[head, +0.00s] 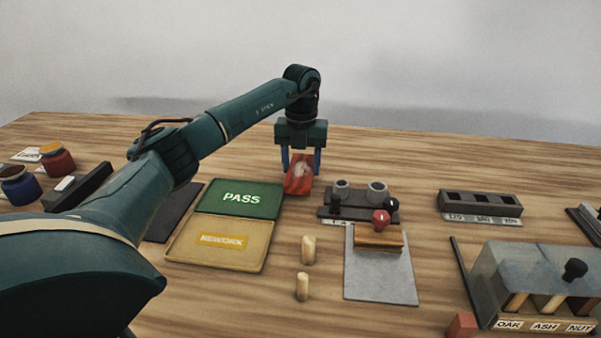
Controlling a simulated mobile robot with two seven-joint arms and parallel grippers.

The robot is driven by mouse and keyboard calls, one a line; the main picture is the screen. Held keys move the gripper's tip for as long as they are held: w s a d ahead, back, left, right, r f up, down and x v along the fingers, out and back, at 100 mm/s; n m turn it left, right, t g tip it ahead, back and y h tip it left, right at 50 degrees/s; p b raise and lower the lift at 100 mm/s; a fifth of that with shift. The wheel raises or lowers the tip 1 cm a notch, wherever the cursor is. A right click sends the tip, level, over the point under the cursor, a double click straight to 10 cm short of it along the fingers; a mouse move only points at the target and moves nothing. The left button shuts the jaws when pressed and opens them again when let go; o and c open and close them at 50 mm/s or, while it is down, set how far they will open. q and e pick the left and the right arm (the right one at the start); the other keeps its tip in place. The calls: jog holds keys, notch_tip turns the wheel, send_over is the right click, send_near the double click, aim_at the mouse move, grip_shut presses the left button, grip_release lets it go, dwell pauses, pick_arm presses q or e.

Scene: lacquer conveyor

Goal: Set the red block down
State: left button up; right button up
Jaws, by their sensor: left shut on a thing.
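The red block (298,178) has a glossy, mottled red face and shows in the head view just right of the green PASS tray. My left gripper (301,163) points down from above with its blue fingers on either side of the block's upper part, shut on it. The block's lower edge is close to the wooden table (350,324); I cannot tell whether it touches. My right gripper is not in view.
The PASS tray (278,204) and yellow REWORK tray (190,257) lie left of the block. A dark holder (330,213) with grey cups stands to its right. A grey mat (370,281) bears a wooden piece (378,241). Two pale pegs (308,251) stand in front. Behind the block is bare table.

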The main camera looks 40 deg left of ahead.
pick_arm(q)
jog(key=shift+f, duration=1.2)
jog(key=shift+f, duration=0.15)
jog(key=o, duration=1)
jog(key=shift+o, duration=0.2)
